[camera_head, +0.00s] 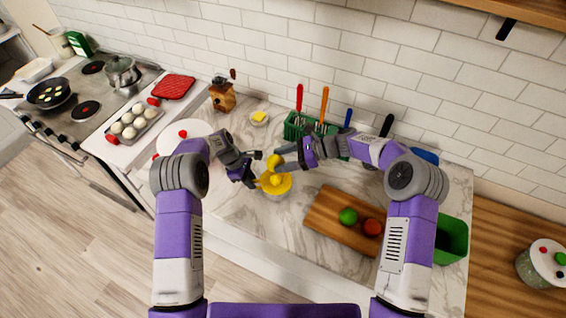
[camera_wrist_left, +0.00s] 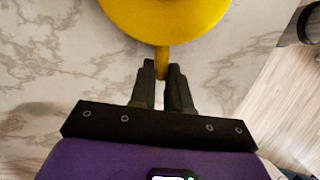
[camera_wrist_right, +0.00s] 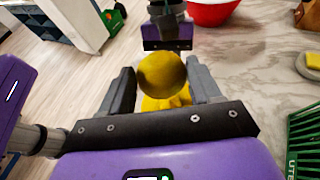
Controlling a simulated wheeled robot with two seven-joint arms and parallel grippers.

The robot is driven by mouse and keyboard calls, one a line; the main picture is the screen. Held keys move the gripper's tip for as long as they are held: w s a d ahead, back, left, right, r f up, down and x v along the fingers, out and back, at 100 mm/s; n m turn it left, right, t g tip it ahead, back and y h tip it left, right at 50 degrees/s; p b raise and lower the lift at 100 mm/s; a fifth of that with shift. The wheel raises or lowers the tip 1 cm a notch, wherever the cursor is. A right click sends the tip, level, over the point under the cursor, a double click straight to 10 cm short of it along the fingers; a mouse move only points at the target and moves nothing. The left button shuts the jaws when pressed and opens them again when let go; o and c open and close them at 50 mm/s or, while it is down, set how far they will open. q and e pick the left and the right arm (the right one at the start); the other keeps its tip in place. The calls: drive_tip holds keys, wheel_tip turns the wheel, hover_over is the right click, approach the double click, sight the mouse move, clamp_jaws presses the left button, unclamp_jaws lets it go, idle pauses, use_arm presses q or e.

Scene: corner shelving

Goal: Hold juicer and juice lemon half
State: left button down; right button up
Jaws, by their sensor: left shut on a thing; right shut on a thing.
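The yellow juicer (camera_head: 279,187) sits on the marble counter. In the left wrist view its round body (camera_wrist_left: 165,14) is cut off at the top edge. My left gripper (camera_head: 257,180) is shut on the juicer's short handle (camera_wrist_left: 162,60), left of the body in the head view. My right gripper (camera_head: 277,161) is shut on a yellow lemon half (camera_wrist_right: 162,74), held directly over the juicer, which shows below it in the right wrist view (camera_wrist_right: 166,103). The lemon covers the juicer's middle, and I cannot tell whether they touch.
A wooden cutting board (camera_head: 322,224) with a green fruit (camera_head: 348,216) and a red one (camera_head: 372,228) lies to the right. A green utensil holder (camera_head: 293,128) stands behind. The counter in front is clear.

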use_arm(q)
drive_tip(key=c, duration=1)
unclamp_jaws()
drive_tip(key=v, duration=1.2)
drive_tip(key=shift+d, duration=0.1)
